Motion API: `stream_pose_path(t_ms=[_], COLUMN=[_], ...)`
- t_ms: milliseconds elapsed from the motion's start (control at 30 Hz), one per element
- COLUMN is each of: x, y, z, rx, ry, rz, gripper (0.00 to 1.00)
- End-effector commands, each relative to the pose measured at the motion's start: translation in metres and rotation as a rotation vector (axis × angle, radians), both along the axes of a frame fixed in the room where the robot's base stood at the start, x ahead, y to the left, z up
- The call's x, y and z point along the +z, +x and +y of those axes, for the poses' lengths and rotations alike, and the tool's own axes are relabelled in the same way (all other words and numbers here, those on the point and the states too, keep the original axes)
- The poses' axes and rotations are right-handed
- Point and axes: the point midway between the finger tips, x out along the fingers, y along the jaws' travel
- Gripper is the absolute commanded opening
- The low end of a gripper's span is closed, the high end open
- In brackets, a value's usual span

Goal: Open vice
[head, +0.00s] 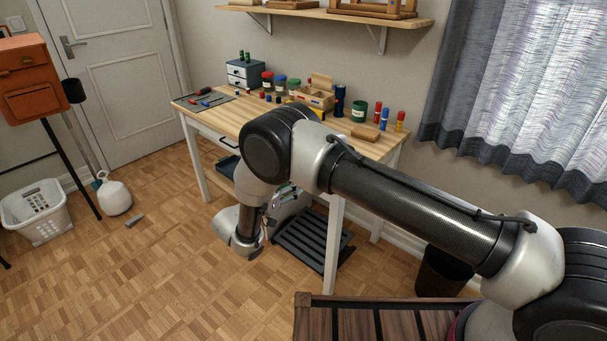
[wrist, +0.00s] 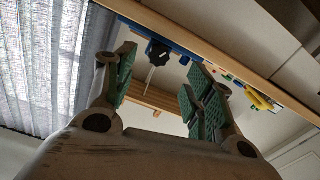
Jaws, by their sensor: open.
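In the wrist view my gripper (wrist: 158,88) is open, with its two green-padded fingers spread apart and nothing between the pads. Beyond the fingertips is a black knob (wrist: 158,52) with a thin pale rod (wrist: 150,76) sticking out from it. Blue parts (wrist: 178,50) beside the knob look like the vice at the desk's wooden edge. The gap between its jaws cannot be made out. The knob appears apart from both fingers. In the head view my arm crosses in front of the desk (head: 222,113), and I cannot make out the vice there.
Jars, blocks and a small drawer unit (head: 245,74) stand on the desk. A black slatted rack (head: 312,243) is below it. A dark bin (head: 443,272) stands to the right. A laundry basket (head: 37,210) and a white jug (head: 115,196) are at the left. Floor between is mostly clear.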

Motion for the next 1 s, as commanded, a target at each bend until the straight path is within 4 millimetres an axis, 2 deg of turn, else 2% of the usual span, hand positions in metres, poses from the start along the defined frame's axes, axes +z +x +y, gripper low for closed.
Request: stream_pose_path(t_ms=[500, 867, 1000], x=[0.000, 0.000, 0.000], y=[0.056, 0.061, 0.061], z=[-0.044, -0.048, -0.048], rx=[-0.004, -0.003, -0.003], ry=[0.024, 0.023, 0.023], rz=[-0.018, -0.017, -0.017], gripper=[0.54, 0.54, 0.28])
